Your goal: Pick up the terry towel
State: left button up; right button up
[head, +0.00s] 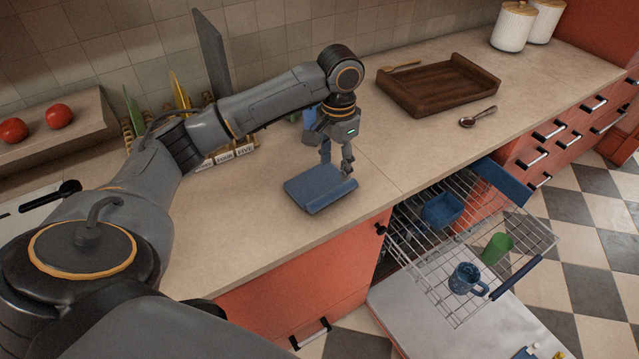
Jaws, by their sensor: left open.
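The terry towel (317,190) is a blue, flat folded piece lying on the beige counter near its front edge. Its right edge looks raised or rolled. My left gripper (337,172) points down over the towel's back right part, with its fingers apart. The fingertips are at or just above the cloth; I cannot tell if they touch it. My right gripper is not in view.
A brown wooden tray (438,86) and a spoon (478,116) lie on the counter to the right. White canisters (513,27) stand at the back. Below, a dishwasher rack (440,262) is pulled out, holding a blue bowl (441,210), a green cup (496,248) and a blue mug (466,278).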

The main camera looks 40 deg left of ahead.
pick_arm(q)
send_over(333, 192)
notch_tip(333, 192, down, 4)
jog(key=shift+s+d+f+p, duration=0.15)
jog(key=shift+p, duration=0.15)
notch_tip(333, 192, down, 4)
jog(key=shift+f+p, duration=0.1)
jog(key=shift+p, duration=0.8)
jog(key=shift+f, duration=0.5)
grip_shut()
